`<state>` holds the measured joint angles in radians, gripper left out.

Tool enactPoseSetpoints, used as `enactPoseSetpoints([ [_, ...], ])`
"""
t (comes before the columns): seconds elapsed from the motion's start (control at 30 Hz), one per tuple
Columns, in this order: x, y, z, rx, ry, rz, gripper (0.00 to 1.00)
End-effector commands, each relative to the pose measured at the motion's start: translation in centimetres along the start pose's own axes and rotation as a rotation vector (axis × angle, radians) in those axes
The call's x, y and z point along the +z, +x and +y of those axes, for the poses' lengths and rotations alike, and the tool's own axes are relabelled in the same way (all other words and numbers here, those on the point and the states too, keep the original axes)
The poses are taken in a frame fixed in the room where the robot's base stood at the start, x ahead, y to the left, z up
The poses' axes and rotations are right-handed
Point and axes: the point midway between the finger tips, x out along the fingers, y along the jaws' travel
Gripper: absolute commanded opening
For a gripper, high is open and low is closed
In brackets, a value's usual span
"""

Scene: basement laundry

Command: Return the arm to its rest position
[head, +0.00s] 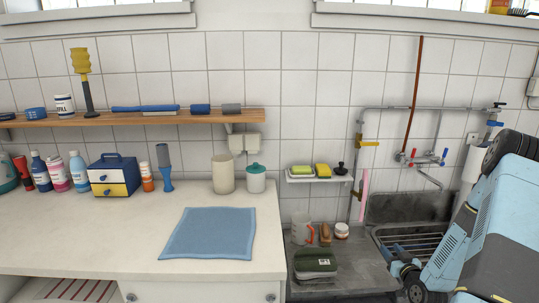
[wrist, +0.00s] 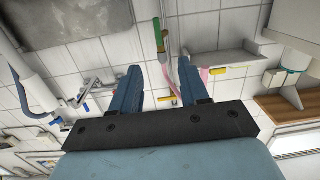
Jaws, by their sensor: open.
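My arm (head: 480,225) shows at the right edge of the head view, blue and grey with dark joints, in front of the sink area. It slants from upper right down to the bottom of the picture. I cannot make out the fingers there. In the wrist view my gripper (wrist: 159,72) has two blue fingers set well apart on a dark bar. Nothing is between them. Beyond them are the tiled wall and pipes, seen upside down.
The sink (head: 405,208) with its wire rack lies left of and behind my arm. A wall tap (head: 420,158), a vertical pipe (head: 414,95) and a small shelf (head: 318,177) with sponges are nearby. The counter (head: 80,240) at left bears a blue cloth (head: 209,233); its front is mostly clear.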

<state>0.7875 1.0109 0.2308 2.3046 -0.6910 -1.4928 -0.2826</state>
Motion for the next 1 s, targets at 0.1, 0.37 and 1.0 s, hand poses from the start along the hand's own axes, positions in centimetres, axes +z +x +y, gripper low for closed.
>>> enactPoseSetpoints([
  [0.1, -1.0, 0.6, -0.4, -0.015, -0.024, -0.031, 0.45],
  [0.37, -4.2, 2.0, -1.1, -0.044, -0.096, -0.135, 0.45],
  [1.0, -17.2, 1.3, -4.3, -0.006, -0.257, -0.475, 0.45],
])
